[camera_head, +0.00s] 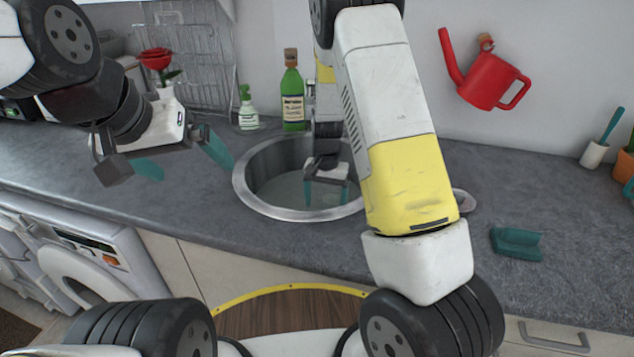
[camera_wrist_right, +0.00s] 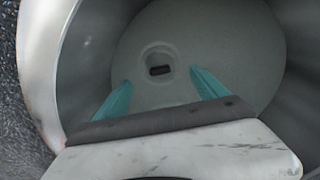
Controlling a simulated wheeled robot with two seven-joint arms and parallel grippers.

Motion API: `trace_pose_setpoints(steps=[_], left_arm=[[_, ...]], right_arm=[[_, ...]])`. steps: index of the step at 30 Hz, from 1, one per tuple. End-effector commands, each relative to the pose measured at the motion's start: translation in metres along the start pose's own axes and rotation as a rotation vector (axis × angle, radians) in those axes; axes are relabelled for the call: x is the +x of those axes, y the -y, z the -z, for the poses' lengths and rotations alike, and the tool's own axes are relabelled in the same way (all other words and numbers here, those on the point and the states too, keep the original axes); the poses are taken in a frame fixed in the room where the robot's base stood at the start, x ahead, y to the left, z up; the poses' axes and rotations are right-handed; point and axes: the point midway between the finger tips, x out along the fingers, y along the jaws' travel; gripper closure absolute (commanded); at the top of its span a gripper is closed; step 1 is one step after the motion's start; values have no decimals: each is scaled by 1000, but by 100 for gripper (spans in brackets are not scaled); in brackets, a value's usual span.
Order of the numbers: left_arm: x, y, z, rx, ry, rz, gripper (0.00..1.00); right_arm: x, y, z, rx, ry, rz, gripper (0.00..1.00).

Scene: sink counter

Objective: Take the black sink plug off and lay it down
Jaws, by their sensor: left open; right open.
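The black sink plug (camera_wrist_right: 160,71) shows as a small dark block in the round drain at the bottom of the sink in the right wrist view. I cannot make it out in the head view. The round metal sink (camera_head: 265,205) is set in the counter. My right gripper (camera_head: 326,193) reaches down into the basin, open and empty. In the right wrist view its teal fingertips (camera_wrist_right: 161,78) appear on either side of the drain, and the plug shows between them, apart from both. My left gripper (camera_head: 182,158) is open and empty above the counter, left of the sink.
A green bottle (camera_head: 292,95) and a soap dispenser (camera_head: 248,112) stand behind the sink. A wire rack (camera_head: 195,60) is at the back left. A teal sponge-like piece (camera_head: 516,243) lies on the right counter (camera_head: 530,190), which has free room around it.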

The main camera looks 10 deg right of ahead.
Motion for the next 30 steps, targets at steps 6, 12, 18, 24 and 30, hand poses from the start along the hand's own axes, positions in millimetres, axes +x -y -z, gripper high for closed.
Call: trace_pose_setpoints(steps=[6, 12, 18, 24, 30], left_arm=[[0, 0, 0, 0, 0, 0, 0], [0, 0, 0, 0, 0, 0, 0], [0, 0, 0, 0, 0, 0, 0], [0, 0, 0, 0, 0, 0, 0], [0, 0, 0, 0, 0, 0, 0]], right_arm=[[34, -1, -1, 1, 4, -2, 18], [60, -1, -1, 0, 2, -1, 18], [69, 0, 0, 0, 0, 0, 18], [70, 0, 0, 0, 0, 1, 18], [69, 0, 0, 0, 0, 1, 51]])
